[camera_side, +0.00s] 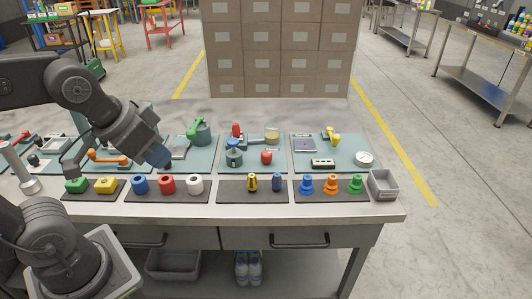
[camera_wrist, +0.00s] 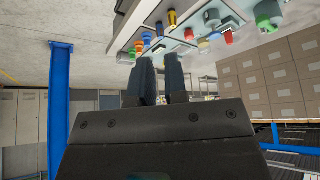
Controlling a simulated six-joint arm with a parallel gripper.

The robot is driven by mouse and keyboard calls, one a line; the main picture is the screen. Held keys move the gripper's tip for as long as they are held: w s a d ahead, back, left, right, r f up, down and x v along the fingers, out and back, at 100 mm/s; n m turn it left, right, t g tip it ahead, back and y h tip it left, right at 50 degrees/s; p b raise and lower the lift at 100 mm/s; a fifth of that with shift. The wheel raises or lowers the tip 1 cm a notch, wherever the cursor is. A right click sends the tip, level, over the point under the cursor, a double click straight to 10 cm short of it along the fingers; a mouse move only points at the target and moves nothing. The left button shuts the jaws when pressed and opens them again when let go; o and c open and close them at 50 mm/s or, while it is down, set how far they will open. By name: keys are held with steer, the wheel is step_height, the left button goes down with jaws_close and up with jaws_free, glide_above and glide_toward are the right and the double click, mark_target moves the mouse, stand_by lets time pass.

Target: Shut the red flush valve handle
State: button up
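A red upright handle (camera_side: 236,129) stands on the middle panel of the bench in the side view, just behind a blue-grey valve-like part (camera_side: 234,155). I cannot tell for certain whether this is the flush valve handle; a smaller red knob (camera_side: 266,157) sits to its right. My gripper (camera_side: 158,157) hangs over the left part of the bench, well left of the red handle and apart from it. In the wrist view the two dark fingers of my gripper (camera_wrist: 161,65) show a gap between them with nothing held.
A green lever (camera_side: 194,128) on a grey body stands between my gripper and the red handle. An orange lever (camera_side: 110,158) is at left, a yellow valve (camera_side: 331,136) at right. Coloured parts line the front mats; a grey bin (camera_side: 383,186) stands at the right end.

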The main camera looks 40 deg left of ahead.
steer(key=o, duration=0.6)
steer(key=w+a+r+g, duration=0.1)
steer(key=w+r, duration=0.2)
steer(key=w, duration=0.7)
steer(key=shift+r+g, duration=0.3)
steer(key=o, duration=0.3)
steer(key=w+a+g, duration=0.1)
steer(key=w+a, duration=0.1)
steer(key=w, duration=0.7)
steer(key=shift+w+f, duration=0.4)
steer(key=g, duration=0.3)
glide_above(266, 152)
step_height(266, 152, down, 13)
steer(key=f, duration=1.3)
steer(key=shift+s+d, duration=0.1)
steer(key=shift+d, duration=0.1)
steer(key=c, duration=0.9)
